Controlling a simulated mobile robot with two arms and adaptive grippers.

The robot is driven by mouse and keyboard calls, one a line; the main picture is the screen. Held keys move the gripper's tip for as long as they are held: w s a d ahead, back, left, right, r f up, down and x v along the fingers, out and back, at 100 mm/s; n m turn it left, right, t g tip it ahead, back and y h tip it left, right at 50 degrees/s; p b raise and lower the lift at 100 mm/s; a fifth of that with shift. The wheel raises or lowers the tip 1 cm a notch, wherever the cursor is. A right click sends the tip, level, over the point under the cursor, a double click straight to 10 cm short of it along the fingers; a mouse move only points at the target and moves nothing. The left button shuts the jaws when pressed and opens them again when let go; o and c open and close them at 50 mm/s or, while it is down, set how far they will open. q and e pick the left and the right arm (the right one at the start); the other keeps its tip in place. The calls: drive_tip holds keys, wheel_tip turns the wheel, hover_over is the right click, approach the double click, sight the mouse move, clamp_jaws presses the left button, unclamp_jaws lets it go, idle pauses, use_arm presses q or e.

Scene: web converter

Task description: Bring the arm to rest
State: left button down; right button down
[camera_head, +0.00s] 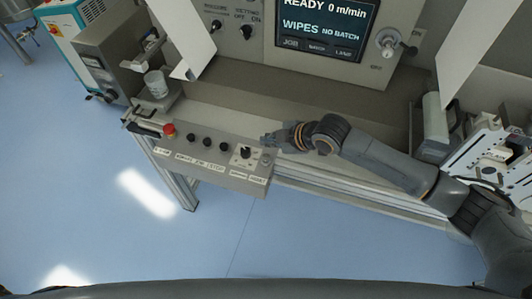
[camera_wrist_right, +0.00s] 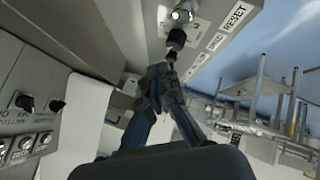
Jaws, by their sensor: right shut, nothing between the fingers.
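My right arm reaches in from the right in the head view. Its gripper (camera_head: 270,140) is over the right end of the grey control box (camera_head: 215,174), near a black selector knob (camera_head: 245,152). The right wrist view shows the fingers (camera_wrist_right: 160,72) shut and empty. Their tips point at a black knob (camera_wrist_right: 177,38) on the labelled panel (camera_wrist_right: 212,45); I cannot tell whether they touch it. My left gripper is not in view.
The box also has a red button (camera_head: 169,129) and several black knobs. Behind stands the machine with a screen (camera_head: 327,25) reading READY 0 m/min, WIPES, NO BATCH. Blue floor (camera_head: 240,235) in front is clear.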

idle(0.7)
drive_tip(key=s+a+m, duration=0.1)
drive_tip(key=s+m, duration=0.4)
drive_tip(key=s, duration=0.5)
drive_tip(key=s+d+f+m+g+h, duration=0.1)
drive_tip(key=s+d+f+m+h, duration=0.1)
drive_tip(key=s+d+m+h, duration=0.5)
drive_tip(key=s+d+f+m+g, duration=0.1)
drive_tip(key=s+d+f+m, duration=0.1)
drive_tip(key=s+d+m, duration=0.9)
wheel_tip(320, 180, down, 29)
drive_tip(key=d+n+g+b, duration=0.1)
drive_tip(key=d+n+b, duration=0.2)
drive_tip(key=n+b, duration=0.2)
drive_tip(key=s+d+f+b, duration=0.1)
drive_tip(key=s+f+b, duration=0.1)
drive_tip(key=s+f, duration=0.6)
drive_tip(key=s+d+f+g+b, duration=0.1)
drive_tip(key=s+f+b, duration=0.1)
drive_tip(key=s+f, duration=0.6)
wheel_tip(320, 180, down, 7)
drive_tip(key=shift+s+d+r+n, duration=0.2)
drive_tip(key=shift+s+d+n, duration=0.1)
drive_tip(key=shift+s+d, duration=0.1)
